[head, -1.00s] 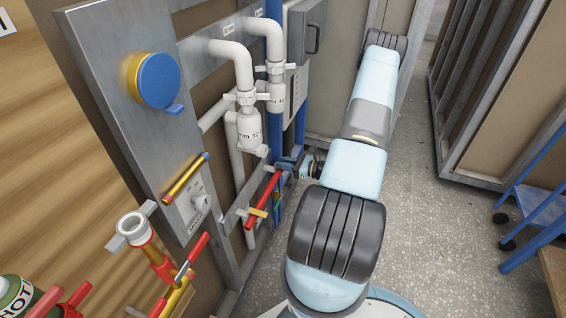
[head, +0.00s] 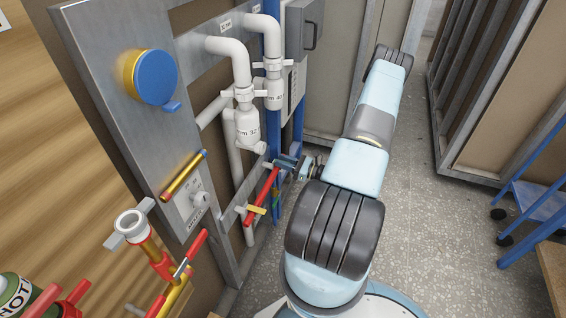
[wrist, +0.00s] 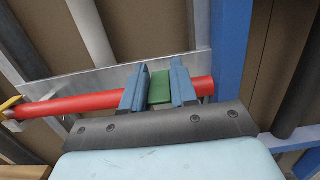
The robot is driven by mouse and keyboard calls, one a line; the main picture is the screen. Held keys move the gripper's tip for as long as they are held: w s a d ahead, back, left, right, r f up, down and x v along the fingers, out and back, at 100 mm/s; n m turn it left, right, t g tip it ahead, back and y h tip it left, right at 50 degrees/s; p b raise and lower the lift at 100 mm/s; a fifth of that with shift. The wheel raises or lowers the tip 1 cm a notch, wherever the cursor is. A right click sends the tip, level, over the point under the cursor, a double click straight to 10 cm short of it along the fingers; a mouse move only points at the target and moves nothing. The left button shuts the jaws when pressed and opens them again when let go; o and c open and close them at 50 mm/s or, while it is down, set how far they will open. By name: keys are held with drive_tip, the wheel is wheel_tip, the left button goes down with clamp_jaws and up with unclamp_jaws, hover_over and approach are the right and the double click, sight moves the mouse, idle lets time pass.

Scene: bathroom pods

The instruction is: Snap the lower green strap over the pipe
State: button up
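In the wrist view the green strap (wrist: 160,87) sits between the two blue fingers of my gripper (wrist: 159,86) and fills the gap between them. The fingers look closed on its sides. A red pipe (wrist: 70,103) runs level behind the strap and fingers. Whether the strap is seated over the pipe cannot be told. In the head view my gripper (head: 286,162) is at the upper end of the red pipe (head: 262,195), low beside the wall frame. The strap is too small to make out there.
White pipes with traps (head: 247,125) hang above left of my gripper. A blue post (head: 272,40) and a grey box (head: 305,40) stand behind. The floor (head: 420,200) to the right is clear up to a blue cart (head: 535,205).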

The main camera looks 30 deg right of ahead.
drive_tip(key=o, duration=0.4)
drive_tip(key=shift+a+r, duration=0.1)
drive_tip(key=shift+c, duration=0.2)
drive_tip(key=v, duration=1.3)
drive_tip(key=shift+s+d, duration=0.3)
